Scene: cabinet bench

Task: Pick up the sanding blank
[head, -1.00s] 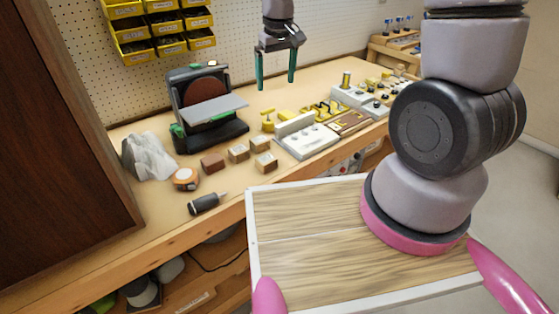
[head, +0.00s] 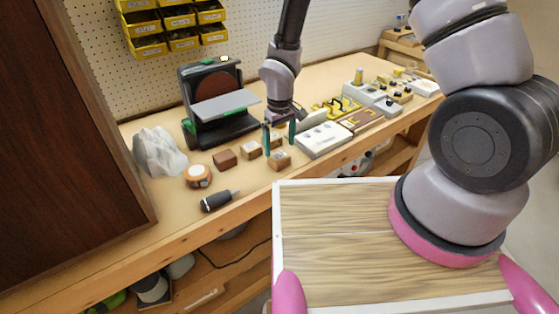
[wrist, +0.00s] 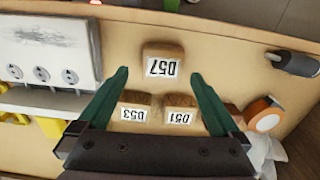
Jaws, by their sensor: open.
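Several small wooden blocks that look like sanding blanks sit on the bench under my gripper (head: 279,148). In the wrist view, the front block (wrist: 163,54) bears a label like 057. Behind it sit a block labelled like 053 (wrist: 136,98) and one like 051 (wrist: 181,101). In the head view, the front block (head: 279,163), the left one (head: 250,150) and a darker, reddish-brown block (head: 224,159) show; the rear one is partly hidden by my fingers. My gripper (wrist: 160,76) is open and empty, pointing down, its green fingers spread above the group. Whether they touch a block, I cannot tell.
A disc sander (head: 215,105) stands behind and left. A white switch panel (head: 324,140) is close on the right. A tape measure (head: 198,176), a dark cylindrical tool (head: 218,200) and a grey-white crumpled lump (head: 158,150) lie to the left.

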